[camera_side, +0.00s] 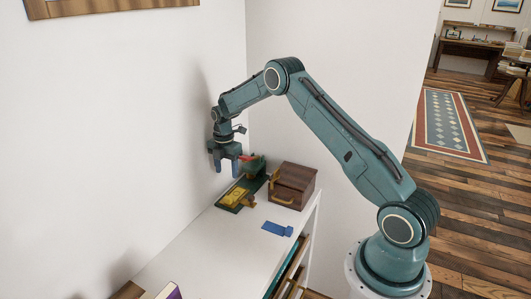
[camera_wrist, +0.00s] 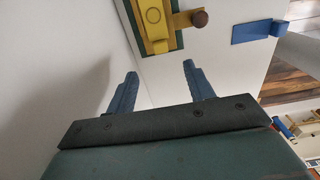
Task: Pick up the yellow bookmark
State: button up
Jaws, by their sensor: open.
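The yellow bookmark (camera_side: 235,197) lies flat on a dark green board or book on the white shelf top. In the wrist view, the yellow bookmark (camera_wrist: 158,40) is partly cut off by the top edge, and a yellow tab reaches right to a brown knob (camera_wrist: 200,18). My gripper (camera_side: 226,173) hangs above the shelf, slightly above and behind the bookmark. In the wrist view, my gripper's two blue fingers (camera_wrist: 160,68) are spread with nothing between them, and the bookmark is beyond their tips.
A blue flat piece (camera_side: 277,228) lies on the shelf in front; it also shows in the wrist view (camera_wrist: 252,32). A brown wooden box (camera_side: 294,182) stands to the right. A red and green object (camera_side: 253,165) is close behind the bookmark. A white wall borders the shelf's left.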

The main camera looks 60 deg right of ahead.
send_over(228, 197)
jog(key=f, duration=0.6)
jog(key=shift+d+f, duration=0.25)
jog(key=shift+a+f, duration=0.2)
jog(key=shift+f, duration=2.4)
jog(key=c, duration=1)
